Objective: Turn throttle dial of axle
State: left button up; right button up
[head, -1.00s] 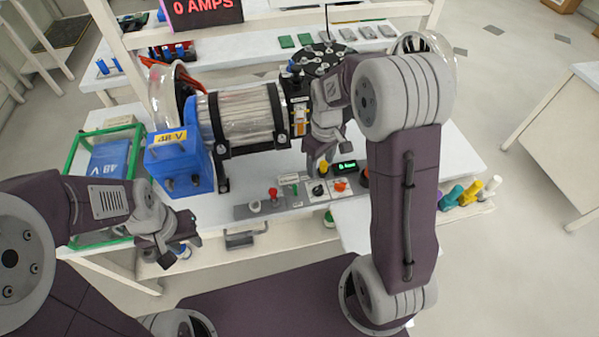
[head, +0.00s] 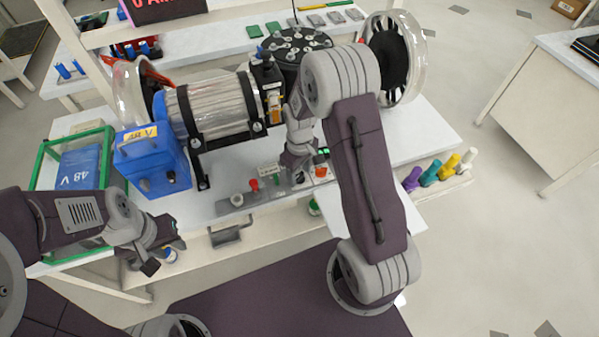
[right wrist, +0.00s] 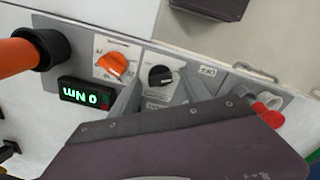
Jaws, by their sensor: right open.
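The control panel on the bench edge holds a black dial (right wrist: 160,76) and an orange dial (right wrist: 112,66), each on a white plate; their labels are too small to read. The orange dial also shows in the head view (head: 321,172). A green display (right wrist: 80,94) reads 0 Nm. My right gripper (right wrist: 160,92) is open, its fingers on either side of the black dial; contact cannot be told. In the head view my right gripper (head: 297,160) hides the black dial. My left gripper (head: 164,256) is open and empty in front of the bench, left of the panel.
A red knob (head: 253,184) and a white knob (head: 236,200) stand left on the panel. An orange handle (right wrist: 18,52) rises beside the display. The motor rig (head: 222,106) and blue 48 V box (head: 152,160) stand behind. Coloured bottles (head: 430,175) are at right.

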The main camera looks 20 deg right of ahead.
grip_shut()
jog(key=shift+r+m, duration=0.1)
jog(key=shift+m, duration=0.2)
